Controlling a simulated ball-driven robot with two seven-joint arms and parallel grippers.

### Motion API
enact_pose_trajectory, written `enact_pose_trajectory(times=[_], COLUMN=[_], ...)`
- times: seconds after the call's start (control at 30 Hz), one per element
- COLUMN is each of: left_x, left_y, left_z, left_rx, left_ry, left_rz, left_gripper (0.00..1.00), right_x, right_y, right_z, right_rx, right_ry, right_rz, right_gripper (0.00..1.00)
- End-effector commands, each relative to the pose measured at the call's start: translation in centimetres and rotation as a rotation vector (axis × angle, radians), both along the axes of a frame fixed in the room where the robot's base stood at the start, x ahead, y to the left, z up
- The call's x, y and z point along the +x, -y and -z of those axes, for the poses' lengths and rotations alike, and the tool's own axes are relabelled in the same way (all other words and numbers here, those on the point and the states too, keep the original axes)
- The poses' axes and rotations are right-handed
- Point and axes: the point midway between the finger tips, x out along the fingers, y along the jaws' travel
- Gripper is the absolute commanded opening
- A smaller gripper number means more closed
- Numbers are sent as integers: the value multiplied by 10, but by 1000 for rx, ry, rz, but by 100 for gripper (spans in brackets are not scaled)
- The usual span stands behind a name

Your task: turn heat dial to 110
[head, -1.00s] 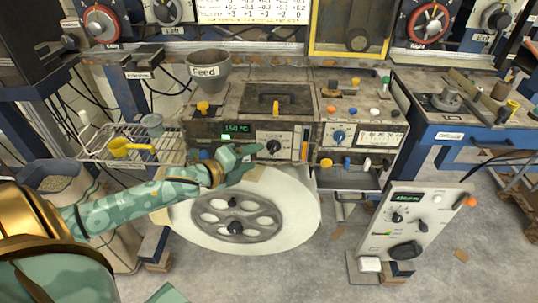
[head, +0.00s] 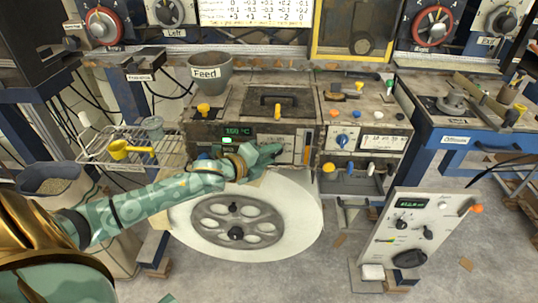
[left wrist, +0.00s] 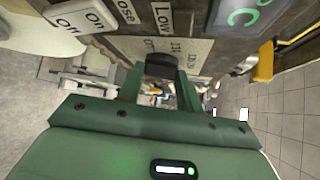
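The laminator's heat panel has a green display (head: 238,131) that seems to read 150 °C. The heat dial is a black knob on the light scale plate right of the display. In the head view my left gripper (head: 272,153) is in front of the dial and hides it. In the left wrist view the black heat dial (left wrist: 160,66) sits between the two green fingertips of my left gripper (left wrist: 161,78). The fingers are drawn in to about the knob's width and seem closed on its sides. My right gripper is not in view.
A large white roll (head: 300,222) with a grey spoked hub stands below the panel. A blue knob (head: 342,141) and several small levers are to the right. A grey Feed pot (head: 210,70) is above left. A wire rack (head: 95,150) with a yellow scoop stands left.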

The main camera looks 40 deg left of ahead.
Motion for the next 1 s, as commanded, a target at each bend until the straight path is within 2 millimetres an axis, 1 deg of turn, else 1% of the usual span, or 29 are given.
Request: enact_pose_trajectory(times=[0.17, 0.37, 0.57, 1.0], left_x=[0, -1, -1, 0], left_y=[0, -1, -1, -1], left_z=[2, 5, 10, 18], left_rx=[-10, -71, -195, -550], left_ry=[5, 40, 112, 330], left_rz=[-1, -2, -3, -6], left_gripper=[13, 13, 13, 13], right_x=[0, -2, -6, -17], right_y=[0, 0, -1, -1], right_z=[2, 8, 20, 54], right_rx=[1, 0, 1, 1], right_ry=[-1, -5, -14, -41], right_rz=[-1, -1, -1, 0], right_gripper=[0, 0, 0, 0])
